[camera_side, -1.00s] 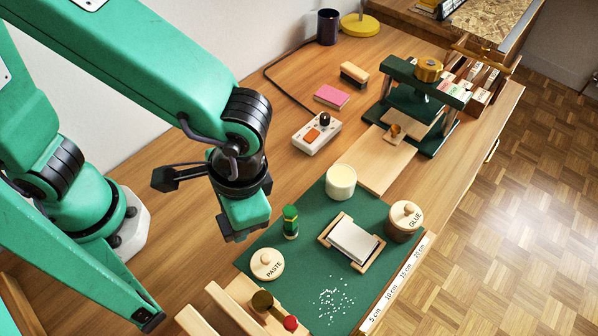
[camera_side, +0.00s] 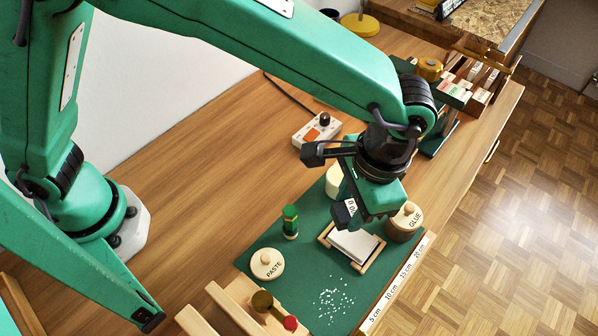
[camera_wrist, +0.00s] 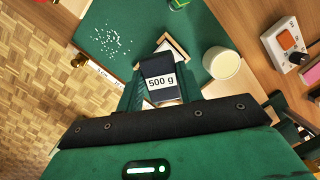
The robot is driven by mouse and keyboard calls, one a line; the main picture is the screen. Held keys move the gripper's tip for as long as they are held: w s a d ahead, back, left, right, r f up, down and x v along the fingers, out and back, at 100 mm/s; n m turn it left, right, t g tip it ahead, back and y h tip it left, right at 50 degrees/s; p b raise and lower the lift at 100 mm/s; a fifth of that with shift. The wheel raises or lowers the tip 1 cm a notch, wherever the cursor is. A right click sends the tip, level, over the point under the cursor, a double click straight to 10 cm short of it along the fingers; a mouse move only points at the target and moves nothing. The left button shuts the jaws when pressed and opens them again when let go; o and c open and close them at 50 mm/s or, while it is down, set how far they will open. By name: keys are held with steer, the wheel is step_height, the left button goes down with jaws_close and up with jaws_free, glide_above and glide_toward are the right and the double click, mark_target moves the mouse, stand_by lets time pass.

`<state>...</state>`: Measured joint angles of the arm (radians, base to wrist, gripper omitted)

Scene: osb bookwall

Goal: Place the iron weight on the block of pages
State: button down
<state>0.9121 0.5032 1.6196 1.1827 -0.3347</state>
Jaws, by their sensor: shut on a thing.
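My gripper (camera_side: 362,214) is shut on the iron weight, a dark block with a white label (camera_side: 350,208). The wrist view shows the weight (camera_wrist: 158,67) between the fingers, its label reading "500 g". The block of pages (camera_side: 353,243), white, lies in a small wooden frame (camera_side: 363,268) on the green mat. In the side view the weight is above the far side of the pages, apparently clear of them. In the wrist view the weight hides much of the pages and frame (camera_wrist: 183,50). The gripper hides part of the pages' far edge.
A glue pot (camera_side: 405,222) stands close right of the frame, and a cream-coloured candle-like jar (camera_side: 333,181) stands behind it. White crumbs (camera_side: 336,302) lie on the mat (camera_side: 300,268) in front.

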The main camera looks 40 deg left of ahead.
mark_target(347, 239)
steer(key=shift+w+d+f, duration=0.1)
steer(key=shift+w+d, duration=0.35)
steer(key=shift+w, duration=0.25)
steer(key=shift+f, duration=4)
steer(key=shift+f, duration=0.15)
steer(key=c, duration=0.9)
jaws_free()
steer(key=r, duration=0.4)
steer(key=d+r, duration=0.1)
steer(key=r, duration=0.3)
steer(key=w+r, duration=0.1)
steer(key=r, duration=0.3)
steer(key=shift+d, duration=0.25)
